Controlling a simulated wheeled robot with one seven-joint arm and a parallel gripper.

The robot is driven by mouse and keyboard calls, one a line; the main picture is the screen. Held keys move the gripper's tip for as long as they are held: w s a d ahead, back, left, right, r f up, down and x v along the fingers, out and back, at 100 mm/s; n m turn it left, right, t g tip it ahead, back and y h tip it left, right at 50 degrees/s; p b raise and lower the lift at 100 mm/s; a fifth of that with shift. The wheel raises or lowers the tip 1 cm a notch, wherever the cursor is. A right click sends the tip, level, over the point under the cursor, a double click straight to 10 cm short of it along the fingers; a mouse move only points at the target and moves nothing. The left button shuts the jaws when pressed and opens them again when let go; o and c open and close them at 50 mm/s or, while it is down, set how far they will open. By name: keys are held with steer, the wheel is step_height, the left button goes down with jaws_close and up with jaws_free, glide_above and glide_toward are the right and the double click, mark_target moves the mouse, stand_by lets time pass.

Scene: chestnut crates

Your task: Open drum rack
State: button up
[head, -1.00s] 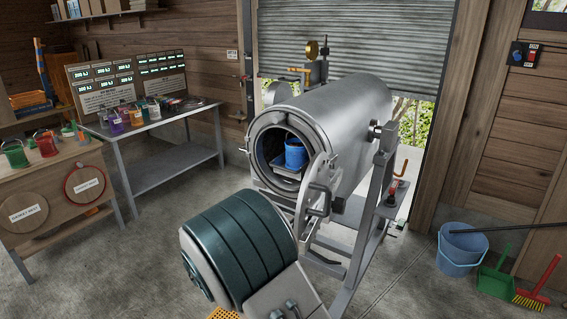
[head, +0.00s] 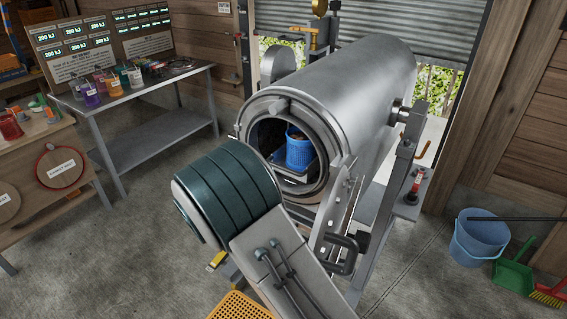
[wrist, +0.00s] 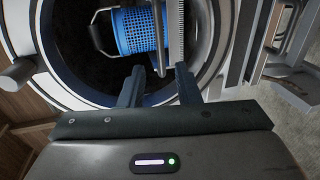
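The silver drum (head: 345,95) stands tilted on a grey frame, its round mouth facing me. Its door (head: 333,215) hangs swung open at the right of the mouth. Inside, a blue perforated basket (head: 300,153) with brown contents sits by a dark rack or tray, whose edge is partly hidden. In the wrist view the basket (wrist: 138,32) lies beyond the fingers, beside a grey toothed strip (wrist: 176,35) and a thin bar. My gripper (wrist: 159,84) is open at the drum mouth, its fingers apart; I cannot tell whether they touch the bar. My arm hides the gripper in the head view.
A metal table (head: 150,88) with coloured pots and display boards stands at the left. A blue bucket (head: 480,240) and a green dustpan (head: 514,265) are on the floor at the right. An orange crate (head: 235,306) lies at the bottom. A red-handled lever (head: 415,186) is on the drum's frame.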

mark_target(283, 169)
steer(key=p+x, duration=0.3)
steer(key=x, duration=0.9)
steer(key=shift+d, duration=0.1)
steer(key=shift+w, duration=0.1)
jaws_close()
